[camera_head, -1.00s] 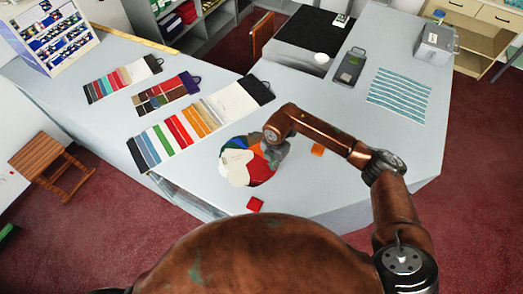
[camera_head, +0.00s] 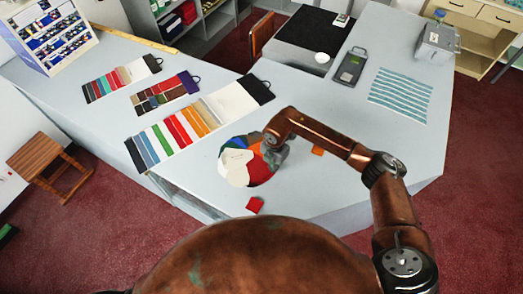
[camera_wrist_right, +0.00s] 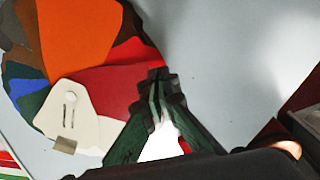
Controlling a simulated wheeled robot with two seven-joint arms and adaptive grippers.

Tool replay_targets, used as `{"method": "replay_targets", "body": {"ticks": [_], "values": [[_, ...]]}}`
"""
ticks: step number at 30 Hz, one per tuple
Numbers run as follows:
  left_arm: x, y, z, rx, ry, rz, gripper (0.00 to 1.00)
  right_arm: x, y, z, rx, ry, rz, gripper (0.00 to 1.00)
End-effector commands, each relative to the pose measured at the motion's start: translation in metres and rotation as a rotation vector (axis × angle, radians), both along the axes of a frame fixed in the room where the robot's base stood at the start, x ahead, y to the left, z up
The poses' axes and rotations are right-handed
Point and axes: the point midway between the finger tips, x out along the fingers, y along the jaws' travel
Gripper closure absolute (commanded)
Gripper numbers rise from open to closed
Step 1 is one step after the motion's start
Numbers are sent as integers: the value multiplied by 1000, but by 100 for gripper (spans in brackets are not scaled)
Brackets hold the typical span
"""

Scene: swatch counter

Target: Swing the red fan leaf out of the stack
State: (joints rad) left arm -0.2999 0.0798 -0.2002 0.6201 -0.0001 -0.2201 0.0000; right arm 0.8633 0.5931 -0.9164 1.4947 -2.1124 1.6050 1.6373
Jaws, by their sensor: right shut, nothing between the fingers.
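The fan stack (camera_head: 235,158) lies spread on the pale counter, with cream, orange, blue and green leaves. Its red leaf (camera_head: 260,172) shows at the near right side of the fan. In the right wrist view the red leaf (camera_wrist_right: 105,85) points from the pivot of the cream leaf (camera_wrist_right: 75,110) toward my fingertips. My right gripper (camera_wrist_right: 157,75) is shut and empty, its tips at the outer end of the red leaf; I cannot tell whether they touch. In the head view my right gripper (camera_head: 272,152) partly covers the fan's right side. My left gripper is not in view.
A red square (camera_head: 255,205) lies near the counter's front edge, and an orange one (camera_head: 318,150) lies beyond my right wrist. Swatch cards (camera_head: 178,128) lie at the left. A striped teal sheet (camera_head: 400,95) lies at the right. The counter right of the fan is mostly clear.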

Motion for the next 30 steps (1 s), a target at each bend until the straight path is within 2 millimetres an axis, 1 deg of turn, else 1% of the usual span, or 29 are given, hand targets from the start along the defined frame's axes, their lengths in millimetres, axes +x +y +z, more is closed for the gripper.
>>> {"method": "replay_targets", "body": {"ticks": [5, 12, 17, 26, 30], "values": [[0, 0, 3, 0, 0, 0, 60, -3, 3, 1, 1, 1, -19, 100], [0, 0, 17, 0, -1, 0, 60, -15, 16, 2, 0, 1, -152, 100], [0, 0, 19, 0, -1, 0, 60, -18, 20, 1, 1, 1, -196, 100], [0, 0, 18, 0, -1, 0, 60, -19, 21, 0, 0, 0, -202, 100], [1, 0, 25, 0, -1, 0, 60, -23, 28, 2, 1, 1, -258, 100]]}}
